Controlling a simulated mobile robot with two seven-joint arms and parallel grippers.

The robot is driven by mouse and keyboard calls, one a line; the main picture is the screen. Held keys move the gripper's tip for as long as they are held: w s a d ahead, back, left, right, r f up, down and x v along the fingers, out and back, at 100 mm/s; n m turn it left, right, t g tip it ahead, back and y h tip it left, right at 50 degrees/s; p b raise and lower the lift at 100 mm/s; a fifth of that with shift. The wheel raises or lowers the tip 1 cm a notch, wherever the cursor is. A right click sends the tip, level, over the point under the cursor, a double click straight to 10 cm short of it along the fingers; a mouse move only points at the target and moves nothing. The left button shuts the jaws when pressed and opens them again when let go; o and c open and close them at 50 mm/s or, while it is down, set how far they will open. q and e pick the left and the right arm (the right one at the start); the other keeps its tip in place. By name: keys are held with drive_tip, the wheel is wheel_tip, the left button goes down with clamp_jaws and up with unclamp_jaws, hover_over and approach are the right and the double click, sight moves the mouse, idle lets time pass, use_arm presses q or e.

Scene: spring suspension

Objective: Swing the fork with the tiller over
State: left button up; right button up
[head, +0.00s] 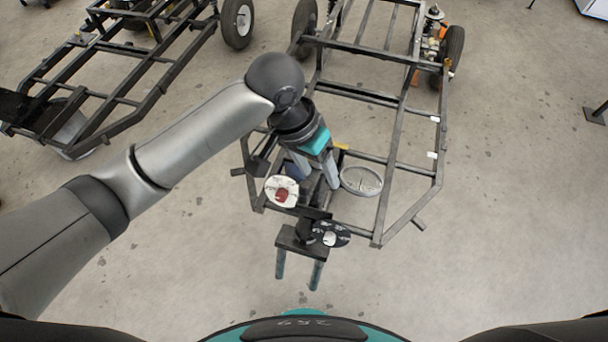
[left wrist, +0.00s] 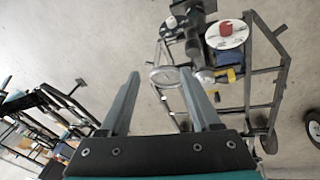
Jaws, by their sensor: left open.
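In the head view a dark fork-like bracket with two teal prongs (head: 298,262) stands at the near end of a metal frame (head: 437,165). It shows partly at the top of the left wrist view. I cannot make out the tiller for certain; a yellow-ended part (head: 341,147) shows beside my gripper, and yellow pieces show in the left wrist view (left wrist: 232,74). My left gripper (head: 316,180) is open and points down over the frame's near end. In the left wrist view its two fingers (left wrist: 160,82) are apart, with nothing visibly held. My right gripper is not in view.
Near the fork are a white disc with a red centre (head: 270,184), a black marked disc (head: 342,236) and a pale ring-shaped dish (head: 375,181). A second wheeled frame (head: 60,75) stands at the left.

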sight(303, 185)
use_arm(q)
drive_tip(key=w+a+r+y, duration=0.2)
drive_tip(key=w+a+r, duration=0.1)
drive_tip(key=a, duration=0.1)
drive_tip(key=shift+n+g, duration=0.3)
drive_tip(key=f, duration=0.5)
drive_tip(key=d+f, duration=0.1)
drive_tip(key=f, duration=0.9)
drive_tip(key=shift+s+d+f, duration=0.2)
drive_tip(key=shift+s+d, duration=0.05)
drive_tip(key=shift+d, duration=0.05)
clamp_jaws()
idle(0.4)
